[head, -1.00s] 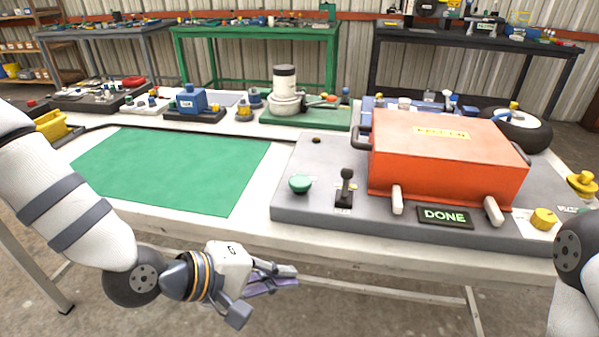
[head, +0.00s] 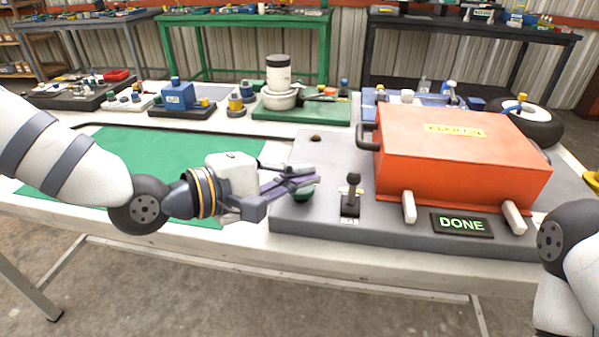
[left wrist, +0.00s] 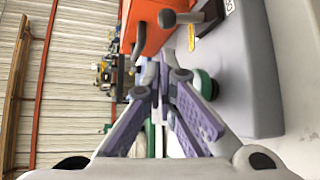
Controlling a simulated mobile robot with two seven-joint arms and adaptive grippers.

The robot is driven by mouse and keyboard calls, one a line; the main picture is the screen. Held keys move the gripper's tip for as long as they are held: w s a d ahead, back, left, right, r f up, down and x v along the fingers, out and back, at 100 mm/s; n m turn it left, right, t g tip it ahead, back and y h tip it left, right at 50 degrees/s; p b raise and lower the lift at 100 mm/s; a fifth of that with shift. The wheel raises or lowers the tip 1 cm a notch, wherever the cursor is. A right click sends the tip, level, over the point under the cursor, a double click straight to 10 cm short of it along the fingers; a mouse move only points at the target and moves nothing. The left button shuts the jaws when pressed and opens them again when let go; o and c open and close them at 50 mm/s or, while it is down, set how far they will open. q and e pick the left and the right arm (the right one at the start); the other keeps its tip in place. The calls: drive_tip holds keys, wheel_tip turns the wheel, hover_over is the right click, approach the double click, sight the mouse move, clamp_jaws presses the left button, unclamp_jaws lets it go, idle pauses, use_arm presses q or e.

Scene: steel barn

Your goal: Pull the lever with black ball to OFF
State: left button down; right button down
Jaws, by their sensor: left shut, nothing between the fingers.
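The lever with the black ball (head: 353,178) stands upright on a small black base on the grey panel (head: 300,222), left of the orange box. In the left wrist view the lever's ball (left wrist: 167,18) shows at the top, beyond the fingertips. My left gripper (head: 312,180) is shut and empty, left of the lever and apart from it. It hovers over the green button (head: 304,195), partly hiding it. The label at the lever base is too small to read. My right arm shows at the right edge, but its gripper is out of view.
The orange box (head: 455,160) with white front latches sits on the panel, right of the lever. A DONE sign (head: 462,224) lies in front of it. Several devices stand along the back of the table.

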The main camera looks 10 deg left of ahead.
sight(353, 190)
use_arm(q)
drive_tip(key=x, duration=0.6)
drive_tip(key=shift+w+d+f+b, duration=0.15)
drive_tip(key=shift+w+d+b, duration=0.05)
drive_tip(key=shift+d+b, duration=0.1)
use_arm(e)
drive_tip(key=shift+s+f, duration=0.45)
use_arm(q)
drive_tip(key=shift+a, duration=0.1)
drive_tip(key=shift+s, duration=0.2)
use_arm(e)
drive_tip(key=shift+s+f, duration=0.15)
drive_tip(key=shift+s, duration=0.25)
